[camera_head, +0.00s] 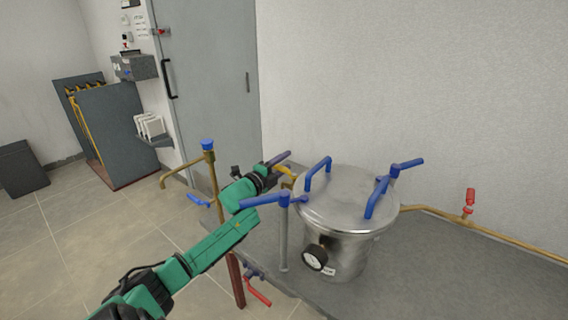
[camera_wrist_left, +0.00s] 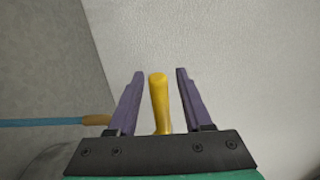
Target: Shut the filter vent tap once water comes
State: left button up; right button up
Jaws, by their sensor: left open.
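The steel filter vessel (camera_head: 340,232) stands on a grey bench, its round lid (camera_head: 345,195) on top and a pressure gauge (camera_head: 315,257) on its front. A yellow tap handle (camera_head: 287,172), apparently the vent tap's, sits behind the lid's left edge. In the left wrist view the yellow handle (camera_wrist_left: 159,100) stands between my two purple fingers, with a gap on each side. My left gripper (camera_head: 279,159) is open around it, also seen in the left wrist view (camera_wrist_left: 154,98). The tap's body is mostly hidden, and no water is visible. My right gripper is out of view.
Blue clamp handles (camera_head: 318,172) rise around the lid, one close to my forearm. A brass pipe with a blue cap (camera_head: 208,145) stands left. A red-handled valve (camera_head: 469,198) sits on a pipe at right. The bench's right part is clear.

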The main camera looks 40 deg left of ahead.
pick_arm(q)
grip_shut()
dwell(1.4)
